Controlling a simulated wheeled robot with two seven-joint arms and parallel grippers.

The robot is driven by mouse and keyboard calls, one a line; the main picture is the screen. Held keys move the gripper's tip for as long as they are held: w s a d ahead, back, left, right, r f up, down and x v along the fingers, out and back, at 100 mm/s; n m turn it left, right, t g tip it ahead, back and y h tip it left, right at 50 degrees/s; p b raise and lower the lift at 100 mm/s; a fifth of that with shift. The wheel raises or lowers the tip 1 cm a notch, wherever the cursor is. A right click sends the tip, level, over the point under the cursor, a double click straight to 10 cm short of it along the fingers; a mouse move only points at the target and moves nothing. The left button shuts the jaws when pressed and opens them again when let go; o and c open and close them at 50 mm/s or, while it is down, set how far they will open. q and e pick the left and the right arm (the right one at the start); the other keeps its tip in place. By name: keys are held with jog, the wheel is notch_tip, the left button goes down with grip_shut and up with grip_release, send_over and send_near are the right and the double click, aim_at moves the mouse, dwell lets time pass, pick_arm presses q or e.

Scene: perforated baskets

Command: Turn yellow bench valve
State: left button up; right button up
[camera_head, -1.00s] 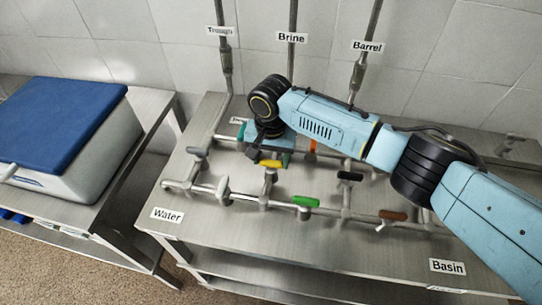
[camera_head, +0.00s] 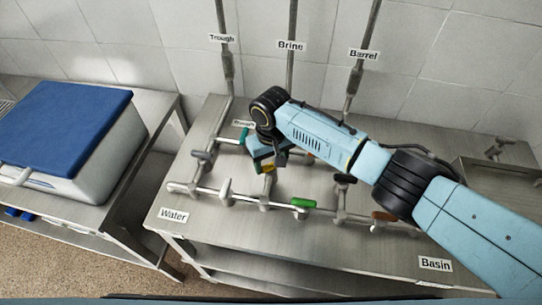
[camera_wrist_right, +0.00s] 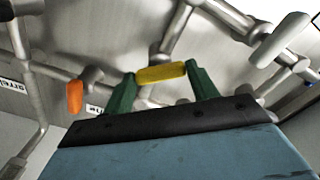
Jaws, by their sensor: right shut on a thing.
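The yellow valve handle (camera_head: 268,173) sits on the pipework on the steel bench, partly hidden by my right gripper in the head view. In the right wrist view the yellow handle (camera_wrist_right: 161,73) lies crosswise between the two green fingers of my right gripper (camera_wrist_right: 163,78), which is shut on it. In the head view my right gripper (camera_head: 270,162) reaches down onto the handle from behind; its fingertips are hard to make out there. My left gripper is not in view.
Other handles stand close by: green (camera_head: 303,203), black (camera_head: 345,179), brown (camera_head: 383,216), white (camera_head: 226,189), grey (camera_head: 203,155) and teal (camera_head: 244,135). An orange handle (camera_wrist_right: 75,97) shows in the wrist view. A blue-lidded cooler (camera_head: 65,120) stands on the left table.

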aim_at(271, 164)
jog(key=n+p, duration=0.1)
jog(key=n, duration=0.4)
jog(key=shift+r+n, duration=0.1)
jog(key=shift+n, duration=0.2)
jog(key=n+p, duration=0.1)
jog(key=n, duration=0.3)
jog(key=shift+n, duration=0.4)
jog(key=o, duration=1)
notch_tip(271, 164, up, 13)
jog(key=shift+r, duration=0.15)
dwell(0.3)
